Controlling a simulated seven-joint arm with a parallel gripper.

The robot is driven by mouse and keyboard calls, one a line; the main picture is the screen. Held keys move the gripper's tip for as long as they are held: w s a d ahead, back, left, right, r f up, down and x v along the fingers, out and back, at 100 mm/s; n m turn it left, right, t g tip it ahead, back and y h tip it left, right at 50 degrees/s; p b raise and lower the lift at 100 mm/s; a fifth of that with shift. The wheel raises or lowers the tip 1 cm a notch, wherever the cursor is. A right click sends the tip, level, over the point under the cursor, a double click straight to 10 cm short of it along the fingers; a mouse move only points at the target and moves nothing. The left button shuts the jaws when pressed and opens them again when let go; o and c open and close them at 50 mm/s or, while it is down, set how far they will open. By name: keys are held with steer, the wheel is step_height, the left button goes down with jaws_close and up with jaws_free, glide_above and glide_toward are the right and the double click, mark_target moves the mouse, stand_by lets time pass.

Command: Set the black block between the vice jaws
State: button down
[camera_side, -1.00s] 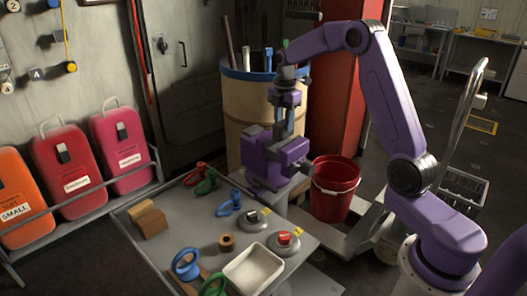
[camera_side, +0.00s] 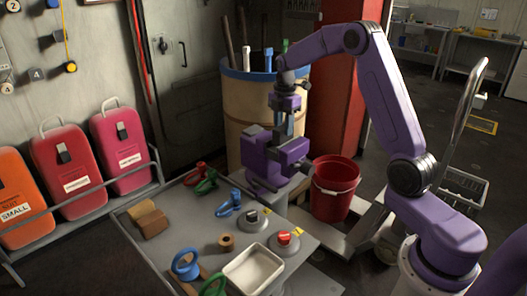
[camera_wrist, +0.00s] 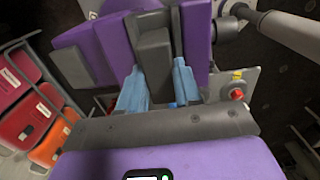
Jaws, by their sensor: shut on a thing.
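The purple vice (camera_side: 262,172) stands at the far corner of the grey table, and its purple jaws (camera_wrist: 197,38) show in the wrist view. My gripper (camera_side: 285,128) points down right over the vice. In the wrist view, the light-blue fingers of my gripper (camera_wrist: 157,86) are shut on the dark block (camera_wrist: 153,58), one on each side. The block appears lined up with the gap between the jaws. I cannot tell how deep it sits or whether it touches them. In the side view the block is hidden or too small to make out.
A barrel (camera_side: 240,110) stands behind the vice. A red bucket (camera_side: 335,190) is right of it.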

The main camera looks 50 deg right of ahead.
steer(key=shift+f, duration=0.7)
stand_by(0.3)
steer(key=c, duration=0.7)
jaws_free()
